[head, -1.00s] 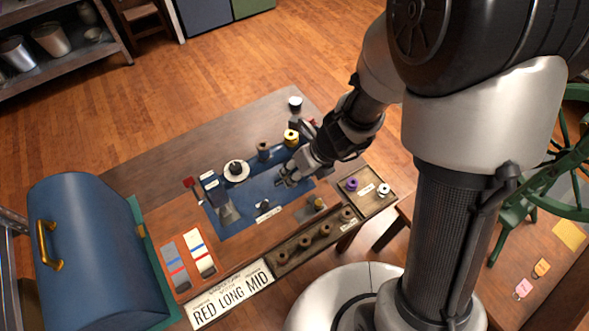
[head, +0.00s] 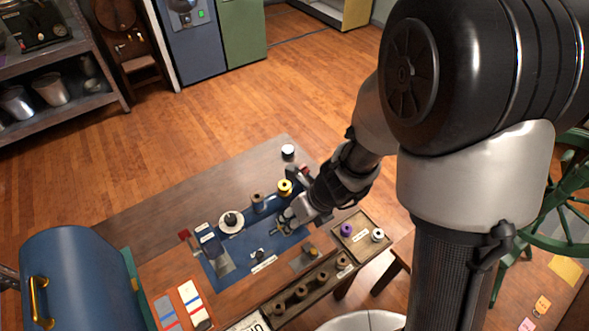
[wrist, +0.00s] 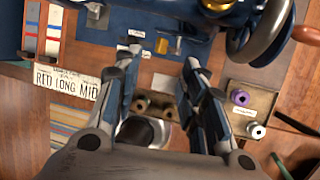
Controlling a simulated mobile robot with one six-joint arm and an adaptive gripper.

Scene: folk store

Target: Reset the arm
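A wooden tray (head: 318,287) holds brown spools, and beside it stand a purple spool (head: 347,230) and a white spool (head: 377,235). A blue domed box (head: 75,275) stands at the left. Open floor lies behind the table.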

